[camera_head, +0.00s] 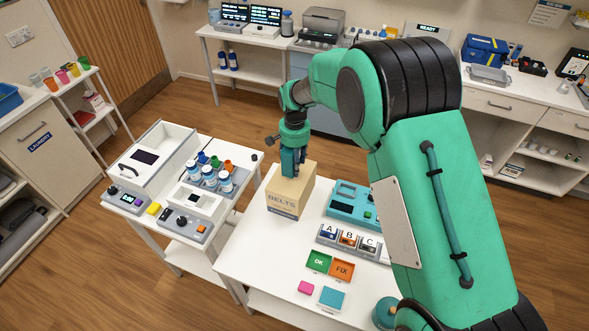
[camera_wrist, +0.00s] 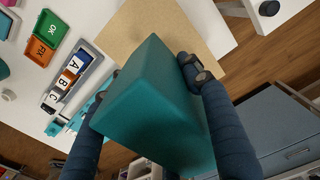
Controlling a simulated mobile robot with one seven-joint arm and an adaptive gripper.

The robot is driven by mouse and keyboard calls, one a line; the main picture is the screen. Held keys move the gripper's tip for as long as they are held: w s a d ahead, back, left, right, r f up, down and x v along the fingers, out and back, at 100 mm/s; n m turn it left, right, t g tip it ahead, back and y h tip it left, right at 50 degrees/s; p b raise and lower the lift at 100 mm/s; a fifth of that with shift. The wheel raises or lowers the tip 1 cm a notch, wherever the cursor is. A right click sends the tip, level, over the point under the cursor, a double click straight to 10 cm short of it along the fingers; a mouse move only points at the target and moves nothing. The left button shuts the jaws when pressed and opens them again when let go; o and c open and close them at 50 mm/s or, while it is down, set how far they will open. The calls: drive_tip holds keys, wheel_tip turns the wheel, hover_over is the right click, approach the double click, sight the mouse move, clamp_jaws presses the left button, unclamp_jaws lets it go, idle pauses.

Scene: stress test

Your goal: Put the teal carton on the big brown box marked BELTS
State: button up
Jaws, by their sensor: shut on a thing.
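The big brown box (camera_head: 290,198) marked BELTS stands on the white table in the head view. Its tan top (camera_wrist: 152,27) shows behind the carton in the wrist view. My gripper (camera_head: 291,166) points down over the box top. In the wrist view its dark blue fingers are shut on the teal carton (camera_wrist: 155,95), one on each side. The carton is over the box top; I cannot tell whether it touches it. In the head view the carton is mostly hidden or blends with the gripper.
Right of the box are a teal device (camera_head: 350,205), an A-B-C bin row (camera_head: 348,242), a green OK tray (camera_head: 318,262) and an orange FIX tray (camera_head: 342,270). A side table at left holds white machines (camera_head: 150,155) and several bottles (camera_head: 209,175). The table's near left is clear.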

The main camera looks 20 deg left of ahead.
sight(292, 157)
drive_tip(key=shift+f, duration=1.75)
drive_tip(key=shift+f, duration=0.1)
drive_tip(key=o, duration=1.2)
wheel_tip(292, 157, up, 12)
drive_tip(key=shift+r, duration=0.1)
